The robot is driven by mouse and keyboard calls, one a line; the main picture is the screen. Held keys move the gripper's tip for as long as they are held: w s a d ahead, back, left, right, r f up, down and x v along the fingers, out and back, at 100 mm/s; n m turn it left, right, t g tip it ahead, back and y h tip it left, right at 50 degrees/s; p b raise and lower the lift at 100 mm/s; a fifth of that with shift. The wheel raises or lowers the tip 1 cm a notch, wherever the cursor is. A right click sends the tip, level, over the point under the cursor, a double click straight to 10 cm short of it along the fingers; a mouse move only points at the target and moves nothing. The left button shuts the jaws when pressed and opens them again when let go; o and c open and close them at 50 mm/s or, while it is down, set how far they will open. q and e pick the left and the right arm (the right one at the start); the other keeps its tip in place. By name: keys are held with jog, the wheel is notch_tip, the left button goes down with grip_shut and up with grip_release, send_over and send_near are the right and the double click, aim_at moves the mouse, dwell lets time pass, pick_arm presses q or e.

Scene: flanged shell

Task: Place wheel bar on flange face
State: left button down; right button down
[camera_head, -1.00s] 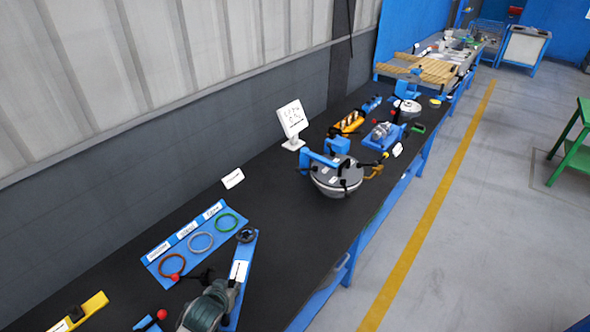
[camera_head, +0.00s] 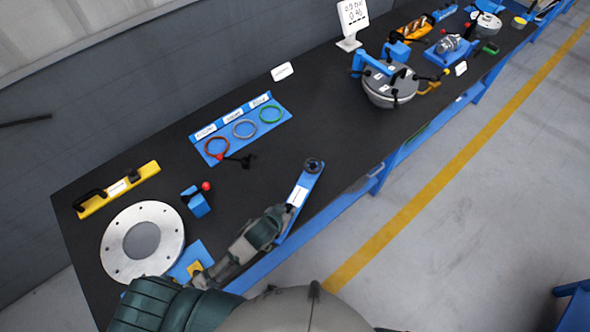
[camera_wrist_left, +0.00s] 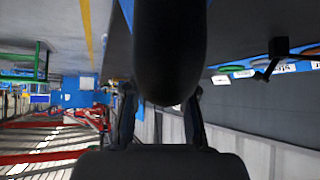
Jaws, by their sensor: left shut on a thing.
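I take the blue bar with a black wheel at its far end as the wheel bar (camera_head: 301,190); it carries a white label. My left gripper (camera_head: 287,210) is shut on it near its lower part, over the front side of the bench. In the left wrist view, a large dark rounded shape (camera_wrist_left: 170,45) fills the upper middle, between the two fingers of my left gripper (camera_wrist_left: 160,118); the exact grip is hidden. The flange face (camera_head: 171,228) is a flat grey metal ring with holes around it, at the left end of the bench. My right gripper is out of view.
A blue plate (camera_head: 205,147) with red, grey and green rings lies at the back; a red-knobbed black tool is beside it. A yellow bar (camera_head: 125,185) and a blue block (camera_head: 196,203) stand near the flange. A domed vessel (camera_head: 390,90) stands at right. The bench middle is clear.

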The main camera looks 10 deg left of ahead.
pick_arm(q)
jog(key=shift+w+d+f, duration=0.1)
jog(key=shift+w+f, duration=0.05)
jog(key=shift+w, duration=0.05)
jog(key=w+a, duration=0.1)
jog(key=w, duration=0.4)
jog(key=w+a+f, duration=0.1)
jog(key=w+a, duration=0.1)
jog(key=w, duration=0.2)
jog(key=w+a+p, duration=0.1)
jog(key=w, duration=0.4)
jog(key=shift+w+a+f, duration=0.2)
jog(key=shift+w+f, duration=0.1)
jog(key=shift+f, duration=1.75)
jog(key=c, duration=0.9)
grip_release()
jog(key=shift+s+f, duration=0.1)
jog(key=shift+c, duration=0.2)
